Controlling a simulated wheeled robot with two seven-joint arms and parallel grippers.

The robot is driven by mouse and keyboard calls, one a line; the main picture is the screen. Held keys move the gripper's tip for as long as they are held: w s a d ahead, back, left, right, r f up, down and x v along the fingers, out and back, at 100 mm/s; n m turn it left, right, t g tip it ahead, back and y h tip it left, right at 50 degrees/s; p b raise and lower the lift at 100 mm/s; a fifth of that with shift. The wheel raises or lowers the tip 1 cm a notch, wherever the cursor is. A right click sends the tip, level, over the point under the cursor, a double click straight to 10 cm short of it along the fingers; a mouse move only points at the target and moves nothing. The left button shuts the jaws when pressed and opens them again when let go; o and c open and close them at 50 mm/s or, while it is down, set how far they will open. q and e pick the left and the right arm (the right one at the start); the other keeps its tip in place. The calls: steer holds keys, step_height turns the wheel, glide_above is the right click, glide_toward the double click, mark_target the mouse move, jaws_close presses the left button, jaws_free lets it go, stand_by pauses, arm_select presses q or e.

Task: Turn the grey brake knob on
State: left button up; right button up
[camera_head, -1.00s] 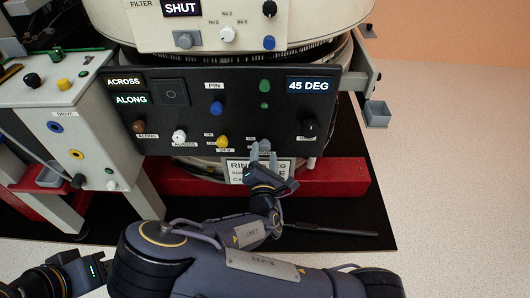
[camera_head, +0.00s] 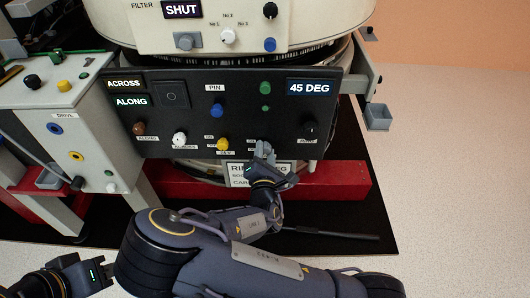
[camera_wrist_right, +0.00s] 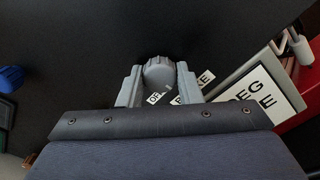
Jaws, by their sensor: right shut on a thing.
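The grey brake knob (camera_head: 264,146) is at the lower edge of the black panel (camera_head: 185,115), right of the yellow knob. In the right wrist view the ribbed grey knob (camera_wrist_right: 158,73) sits between the two grey fingers, with part of its labels showing below. My right gripper (camera_head: 265,152) is shut on this knob; in the right wrist view its fingers (camera_wrist_right: 159,82) flank it on both sides. The fingers partly hide the knob and its labels in the head view.
Close by on the panel are a yellow knob (camera_head: 222,144), a blue knob (camera_head: 217,110), a green knob (camera_head: 265,88) and a black knob (camera_head: 310,128). A white sign (camera_head: 245,172) and a red beam (camera_head: 340,178) lie below the panel. The floor at right is clear.

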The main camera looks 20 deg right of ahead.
steer(key=m, duration=0.4)
steer(key=shift+m, duration=0.4)
steer(key=m+b, duration=0.1)
steer(key=m, duration=0.3)
steer(key=shift+f+m, duration=0.1)
steer(key=shift+m, duration=0.2)
steer(key=m+b, duration=0.1)
steer(key=m, duration=0.3)
steer(key=shift+m, duration=0.3)
steer(key=shift+m+b, duration=0.9)
steer(key=shift+m, duration=1.1)
steer(key=o, duration=1)
steer(key=shift+c, duration=0.2)
